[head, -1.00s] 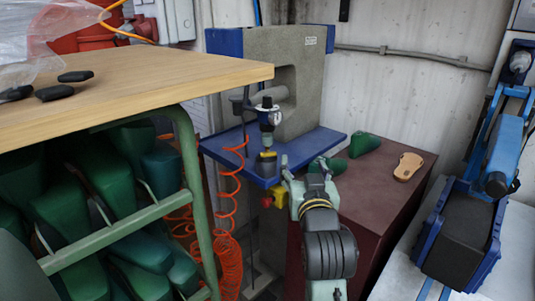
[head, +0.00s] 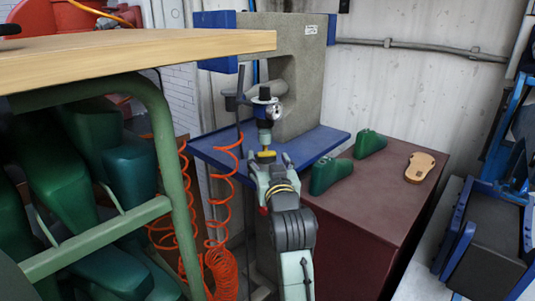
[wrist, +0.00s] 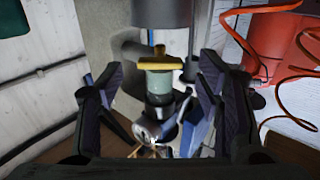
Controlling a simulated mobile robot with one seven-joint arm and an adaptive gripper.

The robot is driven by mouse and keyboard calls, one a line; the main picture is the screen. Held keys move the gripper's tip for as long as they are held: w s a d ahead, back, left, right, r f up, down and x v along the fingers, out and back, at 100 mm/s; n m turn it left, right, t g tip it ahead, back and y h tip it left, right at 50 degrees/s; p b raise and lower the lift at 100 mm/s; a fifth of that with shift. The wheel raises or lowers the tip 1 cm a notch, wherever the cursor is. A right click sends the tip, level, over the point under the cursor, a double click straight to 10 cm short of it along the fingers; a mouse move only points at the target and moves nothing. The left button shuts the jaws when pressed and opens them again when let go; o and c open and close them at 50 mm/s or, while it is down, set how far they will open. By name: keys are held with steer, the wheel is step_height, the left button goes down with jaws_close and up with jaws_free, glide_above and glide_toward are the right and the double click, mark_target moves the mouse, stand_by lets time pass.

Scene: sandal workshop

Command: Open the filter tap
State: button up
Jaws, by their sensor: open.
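In the wrist view the unit appears inverted: the yellow tap (wrist: 160,63) is above the pale bowl (wrist: 163,82), with the gauge low in the picture. My gripper (head: 269,163) is just below the tap in the head view. In the wrist view its open fingers (wrist: 155,88) stand to the left and right of the filter, apart from each other. I cannot tell whether either finger touches it.
A wooden table (head: 140,57) on a green frame stands close on the left. Orange coiled hose (head: 221,240) hangs left of my arm. The blue press plate (head: 300,149) is behind the gripper. Green lasts (head: 329,175) and a tan sole (head: 419,167) lie on the dark red cabinet.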

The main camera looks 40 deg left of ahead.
mark_target(267, 154)
steer(key=shift+x, duration=1.4)
steer(key=shift+c, duration=0.4)
